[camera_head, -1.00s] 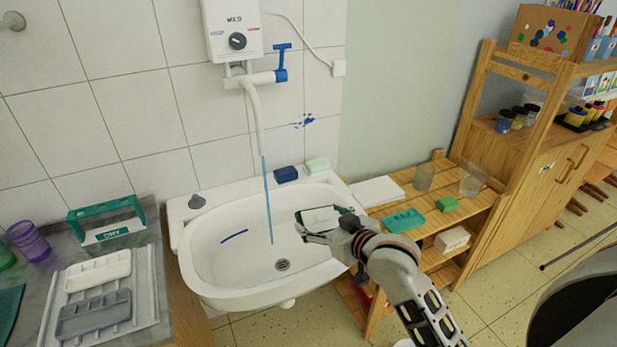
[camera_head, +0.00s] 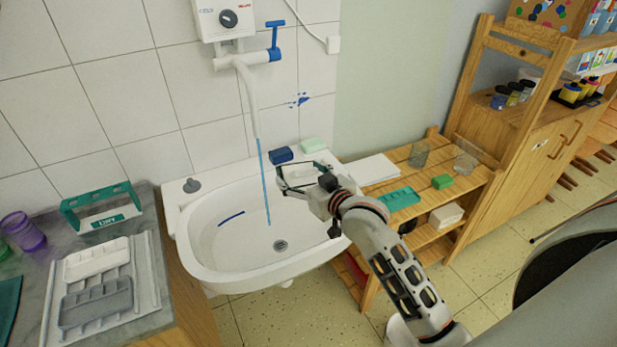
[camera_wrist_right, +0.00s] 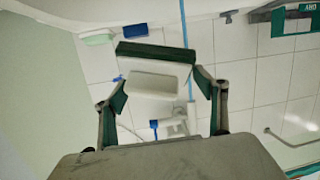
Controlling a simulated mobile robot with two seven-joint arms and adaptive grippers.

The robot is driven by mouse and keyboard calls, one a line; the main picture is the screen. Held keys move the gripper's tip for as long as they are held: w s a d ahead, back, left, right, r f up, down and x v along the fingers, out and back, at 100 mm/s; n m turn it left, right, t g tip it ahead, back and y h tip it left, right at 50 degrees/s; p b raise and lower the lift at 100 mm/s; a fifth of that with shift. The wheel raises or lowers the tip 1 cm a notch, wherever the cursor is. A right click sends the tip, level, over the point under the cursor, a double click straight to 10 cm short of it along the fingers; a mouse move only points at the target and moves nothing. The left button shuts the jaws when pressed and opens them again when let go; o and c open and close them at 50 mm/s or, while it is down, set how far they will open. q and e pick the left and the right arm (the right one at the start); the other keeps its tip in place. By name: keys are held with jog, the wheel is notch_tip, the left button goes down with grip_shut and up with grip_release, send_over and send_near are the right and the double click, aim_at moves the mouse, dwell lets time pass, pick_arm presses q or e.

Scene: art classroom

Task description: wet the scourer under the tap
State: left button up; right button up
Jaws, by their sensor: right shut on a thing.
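My right gripper (camera_head: 298,178) is shut on the scourer, a pale block with a dark green layer (camera_wrist_right: 155,52), best seen in the right wrist view. My gripper holds it above the right back part of the white sink (camera_head: 190,258). A thin blue water stream (camera_head: 263,180) falls from the tap spout (camera_head: 250,100) into the basin. In the head view the scourer is just right of the stream. In the wrist view the stream (camera_wrist_right: 183,20) passes at the scourer's right end; I cannot tell whether they touch. My left gripper is not in view.
A dark blue block (camera_head: 281,155) and a mint block (camera_head: 313,145) lie on the sink's back rim. A wooden shelf (camera_head: 440,205) with a green tray and glasses stands close right. A counter with palettes (camera_head: 97,305) and a green rack (camera_head: 100,208) is left.

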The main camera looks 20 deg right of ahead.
aim_at(306, 170)
jog(key=w+a+f, duration=0.1)
jog(key=w+a, duration=0.3)
jog(key=w, duration=0.4)
jog(key=shift+f, duration=0.35)
jog(key=shift+w, duration=0.1)
jog(key=shift+d, duration=0.15)
dwell(0.4)
jog(key=shift+s+d, duration=0.55)
jog(key=shift+s, duration=0.65)
jog(key=shift+s+d, duration=0.55)
jog(key=shift+s, duration=0.7)
jog(key=shift+s+d, duration=0.55)
jog(key=shift+s, duration=0.65)
jog(key=shift+s+d+r, duration=0.35)
jog(key=shift+s+r, duration=0.3)
jog(key=shift+s, duration=0.1)
jog(key=shift+s+d+r, duration=0.35)
jog(key=shift+s+r, duration=0.35)
jog(key=shift+s, duration=0.05)
jog(key=shift+s+d+r, duration=0.35)
jog(key=shift+s+r, duration=0.3)
jog(key=shift+s, duration=0.1)
